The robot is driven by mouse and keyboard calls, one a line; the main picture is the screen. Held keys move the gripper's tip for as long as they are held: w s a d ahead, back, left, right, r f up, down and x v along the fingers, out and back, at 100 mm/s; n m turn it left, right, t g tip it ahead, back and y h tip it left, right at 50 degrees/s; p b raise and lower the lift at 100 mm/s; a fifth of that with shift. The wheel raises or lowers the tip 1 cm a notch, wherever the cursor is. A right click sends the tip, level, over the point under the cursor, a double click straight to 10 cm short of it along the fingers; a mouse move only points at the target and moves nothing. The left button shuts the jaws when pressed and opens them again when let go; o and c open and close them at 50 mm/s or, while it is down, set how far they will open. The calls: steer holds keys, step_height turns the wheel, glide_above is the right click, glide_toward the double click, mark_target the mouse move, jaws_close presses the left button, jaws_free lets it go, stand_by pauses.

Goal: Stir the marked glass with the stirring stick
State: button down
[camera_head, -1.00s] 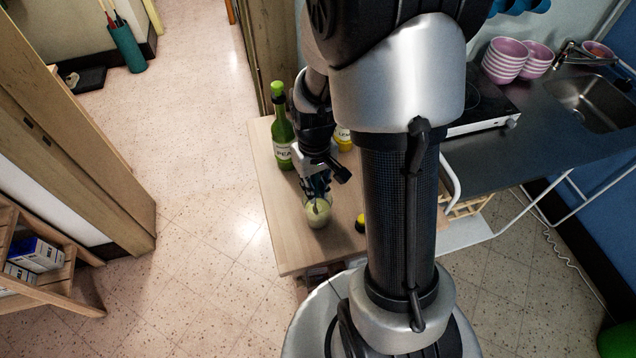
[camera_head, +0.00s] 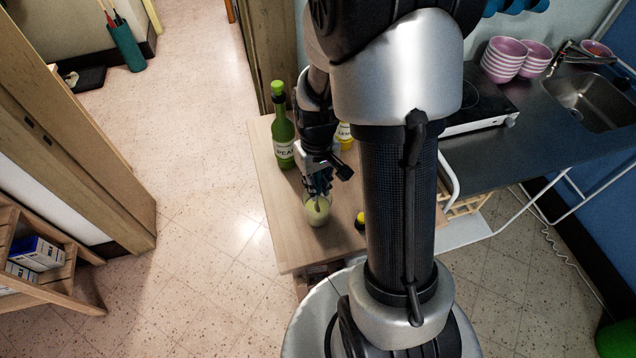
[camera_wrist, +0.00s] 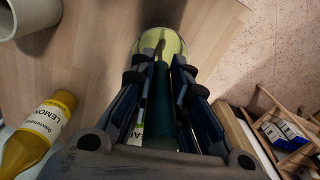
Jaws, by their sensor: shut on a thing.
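The glass (camera_head: 318,213) stands on the wooden table and holds a pale yellow-green drink. It also shows at the top of the wrist view (camera_wrist: 172,42). My gripper (camera_head: 320,187) is right above the glass, pointing down. In the wrist view its fingers (camera_wrist: 160,72) are shut on the stirring stick (camera_wrist: 160,48), whose brownish lower end reaches into the glass opening. The fingers hide the upper part of the stick. A dark green shape shows between the fingers; I cannot tell its full outline. No mark on the glass is clearly visible.
A green pear bottle (camera_head: 283,135) stands behind the glass to the left. A yellow lemon bottle (camera_wrist: 38,132) stands behind it, partly hidden by my arm in the head view. A pale cup (camera_wrist: 30,14) is also on the table (camera_head: 290,245). The table's left edge is close to the glass.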

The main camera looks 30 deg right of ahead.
steer(key=shift+r, duration=0.1)
steer(key=shift+r+p, duration=4.25)
steer(key=shift+r, duration=0.95)
steer(key=shift+r+p, duration=1.95)
steer(key=shift+r, duration=0.55)
